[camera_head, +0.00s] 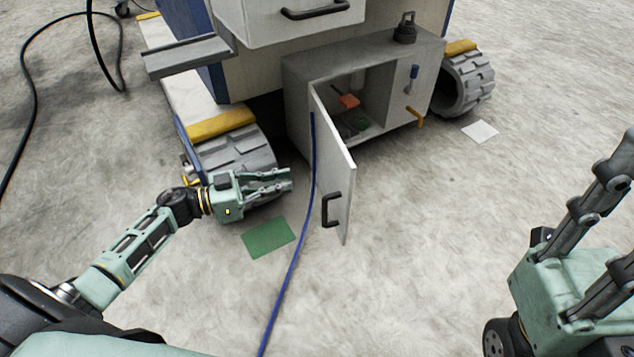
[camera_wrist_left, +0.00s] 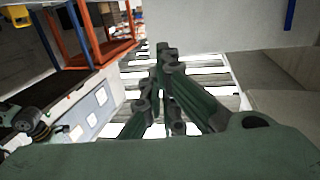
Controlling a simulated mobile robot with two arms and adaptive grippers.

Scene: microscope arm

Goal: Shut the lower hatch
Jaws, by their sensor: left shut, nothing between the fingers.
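The lower hatch (camera_head: 338,172) is a pale grey door on the low cabinet (camera_head: 302,95). It stands wide open, swung out towards me from the cabinet's left side. Its black handle (camera_head: 331,209) is near the free edge. My left gripper (camera_head: 290,180) is shut and empty, just left of the door, with its fingers pointing right towards it. I cannot tell whether it touches. The shut fingers also show in the left wrist view (camera_wrist_left: 163,52), beside a pale panel. My right gripper (camera_head: 622,215) is open at the right edge, far from the hatch; its fingertips are partly cut off.
A blue cable (camera_head: 291,270) runs down beside the door to the floor. An orange item (camera_head: 348,101) lies inside the cabinet. A yellow lever (camera_head: 414,116) juts from its right front. A chunky wheel (camera_head: 235,150) is behind my left gripper. The floor right of the door is clear.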

